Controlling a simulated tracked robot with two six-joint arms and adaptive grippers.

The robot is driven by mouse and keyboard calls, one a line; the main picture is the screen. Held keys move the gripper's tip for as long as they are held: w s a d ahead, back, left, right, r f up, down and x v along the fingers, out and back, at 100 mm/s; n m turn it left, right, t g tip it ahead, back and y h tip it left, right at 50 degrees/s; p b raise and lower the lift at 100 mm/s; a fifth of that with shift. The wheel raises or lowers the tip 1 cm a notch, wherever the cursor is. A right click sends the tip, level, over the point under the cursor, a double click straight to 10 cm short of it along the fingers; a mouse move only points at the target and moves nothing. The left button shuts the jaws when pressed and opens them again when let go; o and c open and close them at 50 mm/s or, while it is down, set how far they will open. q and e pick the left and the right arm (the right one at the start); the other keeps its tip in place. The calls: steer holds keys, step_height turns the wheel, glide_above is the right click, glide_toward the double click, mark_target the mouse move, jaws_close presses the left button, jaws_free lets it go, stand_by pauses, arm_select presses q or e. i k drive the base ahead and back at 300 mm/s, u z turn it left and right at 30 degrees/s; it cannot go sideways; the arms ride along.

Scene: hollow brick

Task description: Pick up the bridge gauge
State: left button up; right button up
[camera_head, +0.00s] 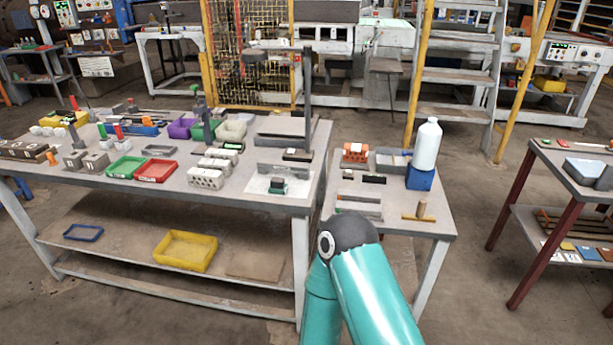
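I cannot tell for sure which object is the bridge gauge. Several small objects stand on the large workbench (230,190). A small dark teal-grey piece (278,187) sits on a white sheet near the bench's front right. A perforated light grey hollow brick (205,178) lies to its left. On the smaller table (425,228) at the right lie a small black block (374,179) and grey flat bars (358,207). A teal arm link of mine rises from the bottom middle, in front of that table. Neither of my grippers shows.
A green tray (126,167) and a red tray (156,171) lie on the workbench. A tall dark post (307,100) stands at its back right. A white bottle (426,146) stands in a blue holder (420,178). A wooden T-shaped tool (420,212) lies near the small table's front edge.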

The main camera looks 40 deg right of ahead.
mark_target(263, 165)
steer(key=z, duration=0.6)
steer(key=i, duration=0.95)
steer(key=u, duration=0.05)
